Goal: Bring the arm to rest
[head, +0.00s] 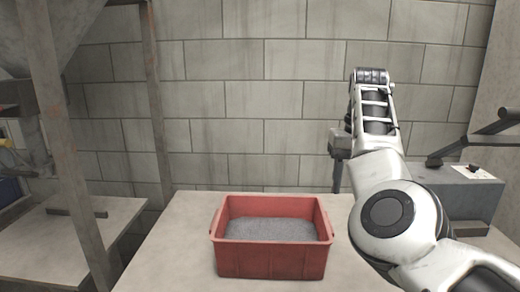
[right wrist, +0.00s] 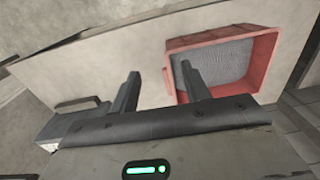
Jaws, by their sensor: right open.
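My right arm (head: 390,215) is raised at the right of the head view, with its forearm pointing up. My right gripper (right wrist: 160,70) shows in the right wrist view with its two dark fingers spread apart and nothing between them. I cannot make out its fingertips clearly in the head view. The fingers are above the table, and one overlaps the red bin in the picture without visible contact. My left gripper is in neither view.
A red bin (head: 270,262) with grey granular material (head: 270,229) inside stands on a pale table (head: 165,245). A grey machine with a lever (head: 465,190) is at the right. A metal frame post (head: 70,150) and a side table (head: 60,240) are at the left. A block wall closes the back.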

